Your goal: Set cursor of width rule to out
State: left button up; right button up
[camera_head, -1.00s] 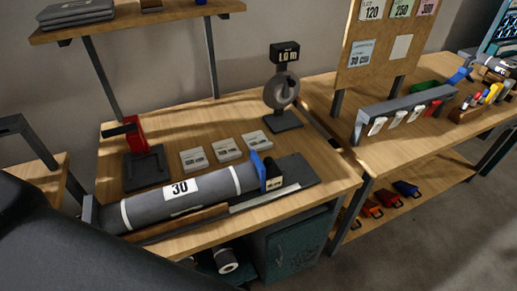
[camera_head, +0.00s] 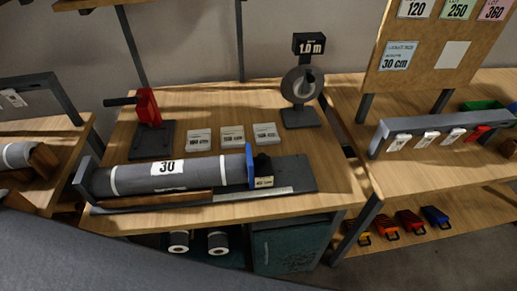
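The width rule (camera_head: 280,191) is a dark bed with a pale scale strip along its front, lying on the middle workbench. Its cursor (camera_head: 250,166) is an upright blue plate with a black block and a small tag on its right side. A grey roll (camera_head: 215,174) labelled 30 lies on the rule. The cursor stands at the roll's right end, apparently against it. A grey end plate (camera_head: 84,177) stands at the roll's left end. Bare bed shows right of the cursor. Neither gripper shows in the head view.
A grey rack (camera_head: 440,130) is on the right bench. Two rolls and a teal bin (camera_head: 290,247) sit below.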

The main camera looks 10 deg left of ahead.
aim_at(261, 173)
jog(key=i+l+u, duration=0.1)
jog(key=l+u, duration=0.25)
jog(key=l, duration=0.35)
jog(key=l+u, duration=0.35)
jog(key=l, duration=0.3)
